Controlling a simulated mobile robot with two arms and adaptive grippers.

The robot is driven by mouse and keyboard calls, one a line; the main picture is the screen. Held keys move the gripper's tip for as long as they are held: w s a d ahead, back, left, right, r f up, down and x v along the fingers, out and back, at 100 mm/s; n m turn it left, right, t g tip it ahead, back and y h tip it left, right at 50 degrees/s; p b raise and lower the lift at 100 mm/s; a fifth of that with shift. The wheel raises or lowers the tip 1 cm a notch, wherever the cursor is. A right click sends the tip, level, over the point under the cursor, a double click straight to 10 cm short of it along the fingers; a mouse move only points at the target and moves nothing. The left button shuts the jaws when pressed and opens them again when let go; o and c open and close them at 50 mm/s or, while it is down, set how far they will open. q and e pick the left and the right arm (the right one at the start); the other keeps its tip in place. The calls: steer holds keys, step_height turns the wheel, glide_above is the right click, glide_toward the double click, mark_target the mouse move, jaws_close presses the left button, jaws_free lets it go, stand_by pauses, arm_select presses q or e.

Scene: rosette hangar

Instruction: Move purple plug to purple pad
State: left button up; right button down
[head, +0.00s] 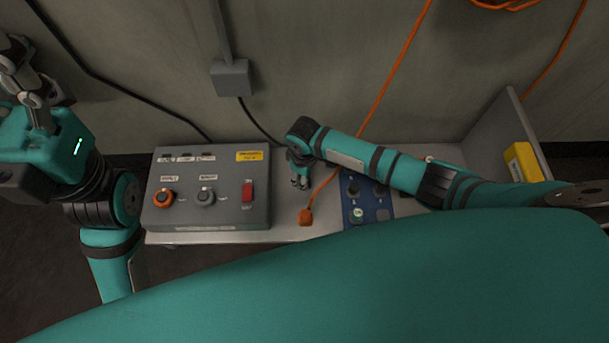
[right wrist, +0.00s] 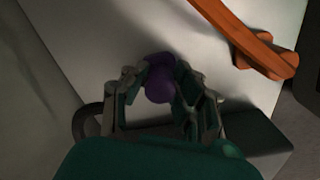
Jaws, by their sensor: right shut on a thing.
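The purple plug (right wrist: 159,88) shows in the right wrist view between the two fingers of my right gripper (right wrist: 160,75), which is shut on it. The purple plug is not clear there. I cannot make out a purple pad in either view. My left gripper (head: 18,65) is raised at the far left, away from the bench; its finger opening is unclear.
A grey control box (head: 217,215) with knobs and a red switch stands left on the bench (head: 290,232). A blue panel (head: 352,205) is partly under my right arm. A yellow box (head: 521,160) stands far right.

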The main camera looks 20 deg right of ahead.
steer(key=c, duration=1)
jaws_free()
step_height(320, 180, up, 12)
